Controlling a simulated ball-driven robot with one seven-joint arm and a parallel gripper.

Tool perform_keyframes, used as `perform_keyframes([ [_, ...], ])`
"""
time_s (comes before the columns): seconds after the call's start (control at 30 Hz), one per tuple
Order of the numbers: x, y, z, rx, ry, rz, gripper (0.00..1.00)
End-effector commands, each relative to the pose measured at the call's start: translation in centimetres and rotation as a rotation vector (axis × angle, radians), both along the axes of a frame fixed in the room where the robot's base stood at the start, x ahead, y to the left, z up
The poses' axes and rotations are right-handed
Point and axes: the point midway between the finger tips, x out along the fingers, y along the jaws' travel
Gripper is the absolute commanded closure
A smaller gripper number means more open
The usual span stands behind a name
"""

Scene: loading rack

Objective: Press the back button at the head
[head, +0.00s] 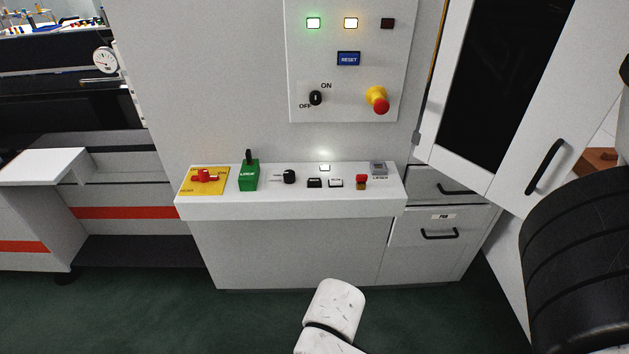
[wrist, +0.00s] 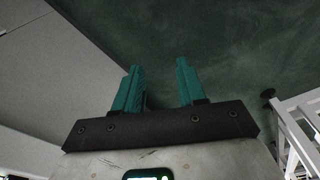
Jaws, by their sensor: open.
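A light grey control console (head: 290,207) juts from the machine front in the head view. A black button (head: 314,183) and a white button (head: 335,183) sit side by side near its front middle. A small lit white square (head: 324,168) sits behind them. Their labels are too small to read, so I cannot tell which one is the back button. My gripper (wrist: 158,85) shows in the wrist view with two teal fingers, open and empty, over dark green floor. It is apart from the console, and its fingers are not seen in the head view.
The console also holds a red switch on a yellow plate (head: 220,186), a green lever block (head: 248,177), a black knob (head: 289,176) and a red switch (head: 361,181). Above are a blue RESET button (head: 348,58) and a red-yellow emergency stop (head: 378,101). A cabinet door (head: 482,100) stands at right.

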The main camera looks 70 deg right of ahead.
Motion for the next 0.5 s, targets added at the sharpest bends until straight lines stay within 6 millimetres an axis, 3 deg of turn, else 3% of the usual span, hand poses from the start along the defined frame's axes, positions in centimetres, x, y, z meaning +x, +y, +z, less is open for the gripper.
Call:
perform_keyframes([
  [0.07,0.0,0.0,0.0,0.0,0.0,0.0,0.67],
  [0.4,-0.01,0.0,0.0,0.0,0.0,0.0,1.0],
  [0.5,0.0,0.0,0.0,0.0,0.0,0.0,1.0],
])
